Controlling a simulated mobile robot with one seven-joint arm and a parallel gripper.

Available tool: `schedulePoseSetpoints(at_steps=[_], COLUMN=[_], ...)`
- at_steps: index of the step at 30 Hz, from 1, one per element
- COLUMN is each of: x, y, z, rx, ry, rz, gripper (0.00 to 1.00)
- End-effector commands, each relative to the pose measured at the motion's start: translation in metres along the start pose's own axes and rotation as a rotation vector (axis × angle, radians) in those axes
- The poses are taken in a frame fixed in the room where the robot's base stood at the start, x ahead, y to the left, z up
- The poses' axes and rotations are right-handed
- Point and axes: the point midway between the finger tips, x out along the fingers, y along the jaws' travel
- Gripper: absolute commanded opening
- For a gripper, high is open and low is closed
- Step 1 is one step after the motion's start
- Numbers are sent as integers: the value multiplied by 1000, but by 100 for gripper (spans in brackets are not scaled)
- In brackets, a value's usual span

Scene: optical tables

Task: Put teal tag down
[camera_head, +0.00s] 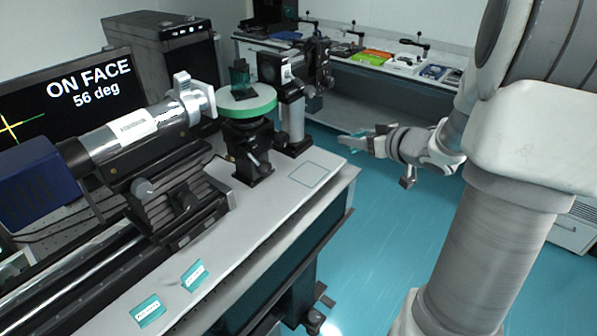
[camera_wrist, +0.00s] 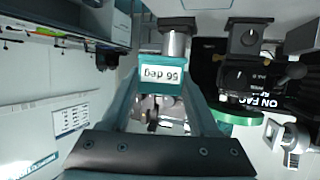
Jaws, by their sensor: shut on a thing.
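The teal tag (camera_wrist: 161,75) is held between the fingers of my gripper (camera_wrist: 162,88). Its white label reads "56 deg" and appears upside down in the wrist view. In the head view my gripper (camera_head: 358,142) is shut on the tag, off the right edge of the optical table (camera_head: 262,222) and above the floor. The tag shows there only as a small teal patch. A thin outlined square (camera_head: 312,174) lies on the table's right end, empty, to the left of and below my gripper.
Two other teal tags, a nearer one (camera_head: 148,310) and a farther one (camera_head: 195,275), lie at the table front. A green-rimmed round stage (camera_head: 247,103) bears a dark glass piece. A post mount (camera_head: 292,110) stands beside it. The monitor (camera_head: 70,95) reads "ON FACE 56 deg".

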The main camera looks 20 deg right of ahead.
Motion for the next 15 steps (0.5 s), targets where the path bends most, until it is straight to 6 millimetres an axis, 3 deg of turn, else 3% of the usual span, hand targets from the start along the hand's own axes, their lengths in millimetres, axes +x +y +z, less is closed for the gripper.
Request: schedulePoseSetpoints(at_steps=[5, 15], x=[3, 72], y=[2, -46], z=[4, 27], rx=[5, 5], ry=[0, -1], rz=[9, 5], gripper=[9, 9])
